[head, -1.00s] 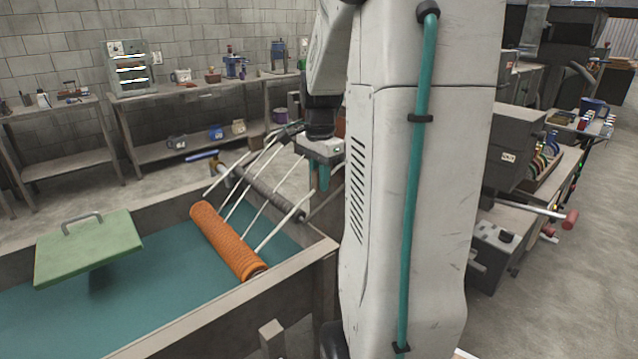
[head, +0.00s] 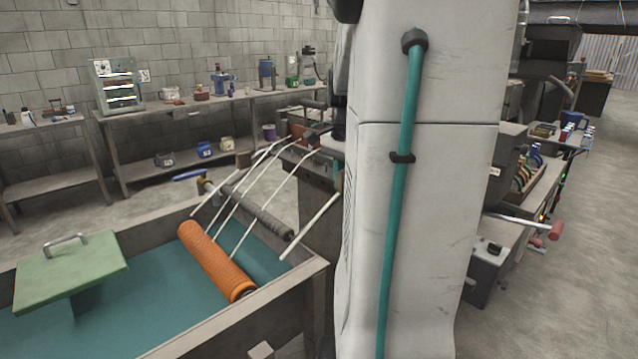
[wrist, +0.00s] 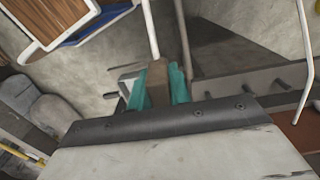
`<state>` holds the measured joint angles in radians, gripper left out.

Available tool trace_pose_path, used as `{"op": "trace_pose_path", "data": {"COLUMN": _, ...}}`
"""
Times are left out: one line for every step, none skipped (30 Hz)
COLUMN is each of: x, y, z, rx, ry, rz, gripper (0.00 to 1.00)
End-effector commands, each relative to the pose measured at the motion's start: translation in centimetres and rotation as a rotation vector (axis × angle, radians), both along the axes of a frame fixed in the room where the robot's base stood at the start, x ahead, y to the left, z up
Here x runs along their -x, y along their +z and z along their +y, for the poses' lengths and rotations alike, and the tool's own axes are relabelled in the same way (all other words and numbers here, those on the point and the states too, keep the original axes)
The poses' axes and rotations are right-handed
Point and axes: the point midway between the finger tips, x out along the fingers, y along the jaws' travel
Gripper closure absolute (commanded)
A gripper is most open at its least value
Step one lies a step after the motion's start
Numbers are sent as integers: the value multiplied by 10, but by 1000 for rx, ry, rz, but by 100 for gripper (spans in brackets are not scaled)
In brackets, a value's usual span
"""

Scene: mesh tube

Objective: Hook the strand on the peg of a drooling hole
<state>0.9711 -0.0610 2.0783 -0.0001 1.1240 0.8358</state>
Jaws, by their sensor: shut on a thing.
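In the head view my arm hides most of the gripper. A loose-looking white strand (head: 312,226) slants up to the right there and goes behind my arm; its lower end is clear of the orange roller (head: 212,258). Several other white strands (head: 258,200) run from the roller side up to a dark head (head: 318,138). Short dark pegs (wrist: 248,91) stick out of a grey panel right of my gripper in the wrist view. Any hole beside them cannot be made out.
The trough (head: 300,283) holds teal water, with a green lid (head: 70,270) at left. Another white strand (wrist: 304,60) hangs at right in the wrist view. Shelves (head: 180,120) line the back wall.

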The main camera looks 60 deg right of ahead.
Motion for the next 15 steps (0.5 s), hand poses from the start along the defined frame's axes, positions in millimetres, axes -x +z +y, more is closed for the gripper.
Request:
{"op": "trace_pose_path", "data": {"x": 10, "y": 1, "z": -6, "rx": 0, "ry": -7, "rz": 0, "gripper": 100}}
{"op": "trace_pose_path", "data": {"x": 14, "y": 2, "z": -8, "rx": 0, "ry": -5, "rz": 0, "gripper": 100}}
{"op": "trace_pose_path", "data": {"x": 21, "y": 2, "z": -12, "rx": 0, "ry": -6, "rz": 0, "gripper": 100}}
{"op": "trace_pose_path", "data": {"x": 25, "y": 3, "z": -14, "rx": 0, "ry": -5, "rz": 0, "gripper": 100}}
{"op": "trace_pose_path", "data": {"x": 30, "y": 3, "z": -17, "rx": 0, "ry": -6, "rz": 0, "gripper": 100}}
{"op": "trace_pose_path", "data": {"x": 35, "y": 4, "z": -20, "rx": 0, "ry": -5, "rz": 0, "gripper": 100}}
{"op": "trace_pose_path", "data": {"x": 39, "y": 4, "z": -22, "rx": 0, "ry": -5, "rz": 0, "gripper": 100}}
{"op": "trace_pose_path", "data": {"x": 43, "y": 5, "z": -24, "rx": 0, "ry": -5, "rz": 0, "gripper": 100}}
{"op": "trace_pose_path", "data": {"x": 48, "y": 5, "z": -27, "rx": 0, "ry": -4, "rz": 0, "gripper": 100}}
{"op": "trace_pose_path", "data": {"x": 51, "y": 5, "z": -29, "rx": 0, "ry": -4, "rz": 0, "gripper": 100}}
{"op": "trace_pose_path", "data": {"x": 54, "y": 6, "z": -30, "rx": -1, "ry": -4, "rz": 0, "gripper": 100}}
{"op": "trace_pose_path", "data": {"x": 57, "y": 6, "z": -32, "rx": -1, "ry": -3, "rz": 1, "gripper": 100}}
{"op": "trace_pose_path", "data": {"x": 59, "y": 6, "z": -33, "rx": -1, "ry": -2, "rz": 1, "gripper": 100}}
{"op": "trace_pose_path", "data": {"x": 61, "y": 7, "z": -34, "rx": -1, "ry": -3, "rz": 1, "gripper": 100}}
{"op": "trace_pose_path", "data": {"x": 63, "y": 8, "z": -36, "rx": 0, "ry": -2, "rz": 0, "gripper": 100}}
